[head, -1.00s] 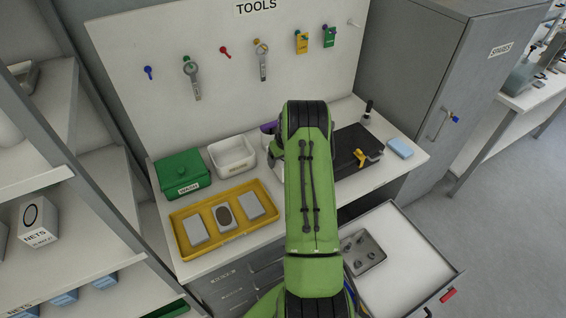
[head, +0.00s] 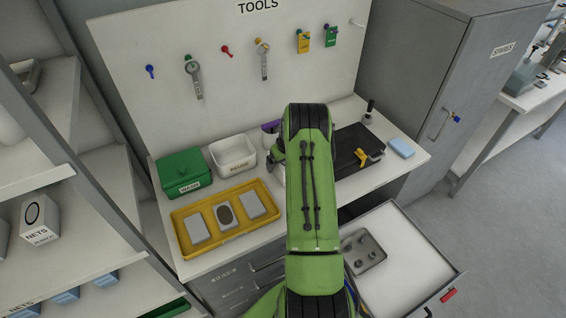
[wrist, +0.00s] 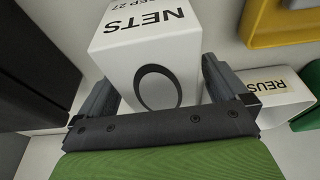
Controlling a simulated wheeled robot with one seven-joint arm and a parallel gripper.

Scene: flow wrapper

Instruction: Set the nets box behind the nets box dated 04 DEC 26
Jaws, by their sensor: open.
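A white nets box (wrist: 150,50) fills the middle of the wrist view, with black NETS lettering, a date ending SEP 27 and a black ring. My gripper (wrist: 160,82) is open, with one finger on each side of this box. In the head view my green arm hides the gripper and most of that box. Another nets box (head: 40,220) stands on the shelf at the left; its date is too small to read. Part of a similar box (head: 3,238) shows at the left edge. I cannot tell which box is dated 04 DEC 26.
A yellow tray (head: 183,238) with several items, a green WASH box (head: 183,170) and a white REUSE bin (head: 234,157) are on the bench. A dark case (head: 350,148) lies right of my arm. An open drawer (head: 410,255) juts out at front right. Shelf posts stand at left.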

